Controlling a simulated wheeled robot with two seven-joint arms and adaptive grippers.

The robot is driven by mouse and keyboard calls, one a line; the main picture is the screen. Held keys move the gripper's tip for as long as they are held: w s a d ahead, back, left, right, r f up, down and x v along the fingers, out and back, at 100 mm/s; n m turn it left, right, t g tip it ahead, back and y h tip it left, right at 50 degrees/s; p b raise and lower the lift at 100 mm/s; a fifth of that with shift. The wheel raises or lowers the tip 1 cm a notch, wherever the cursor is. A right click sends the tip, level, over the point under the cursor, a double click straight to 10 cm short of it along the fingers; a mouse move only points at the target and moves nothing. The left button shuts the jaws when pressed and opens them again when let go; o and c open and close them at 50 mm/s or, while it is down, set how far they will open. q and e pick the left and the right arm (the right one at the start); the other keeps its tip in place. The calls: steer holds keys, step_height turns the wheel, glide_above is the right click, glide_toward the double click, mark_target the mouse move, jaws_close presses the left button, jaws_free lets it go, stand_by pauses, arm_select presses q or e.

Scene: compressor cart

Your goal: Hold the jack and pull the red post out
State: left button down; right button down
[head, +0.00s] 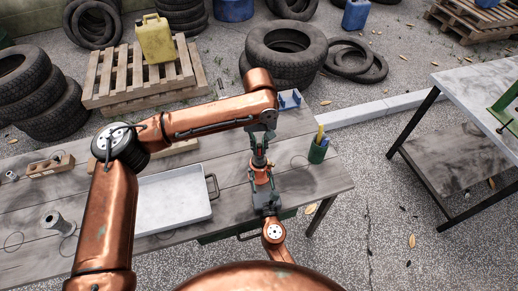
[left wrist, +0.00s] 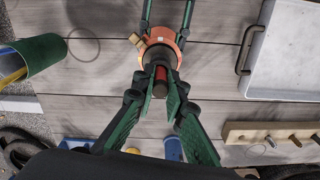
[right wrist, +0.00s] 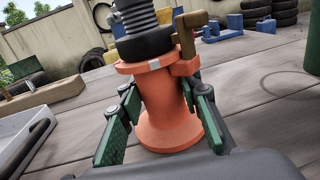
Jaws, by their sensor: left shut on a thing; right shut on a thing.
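The orange jack (head: 261,176) stands upright on the grey plank table. In the right wrist view the jack (right wrist: 166,115) has a flared base, a black collar, a grey ribbed part above it and a brass-coloured side piece. My right gripper (head: 266,192) is shut around the jack's waist from the near side. My left gripper (head: 259,158) is above the jack, pointing down, with its fingers shut on the red post (left wrist: 161,74). The post is dark at its end and red along part of its side. The fingers hide much of it in the head view.
A white tray (head: 172,206) with a dark handle lies left of the jack. A green cup (head: 318,151) with pens stands to the right. A blue piece (head: 289,100) is at the table's back edge. A wooden block with pegs (left wrist: 270,134) lies behind the tray.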

arm_select(q)
step_height(320, 180, up, 10)
steer(key=shift+f, duration=0.1)
stand_by(0.4)
arm_select(e)
steer(key=c, duration=1.3)
jaws_free()
steer(key=s, duration=0.4)
steer(key=s+d, duration=0.1)
steer(key=s, duration=0.2)
steer(key=s+d, duration=0.1)
steer(key=s, duration=0.3)
steer(key=shift+s, duration=0.35)
steer(key=shift+s, duration=0.1)
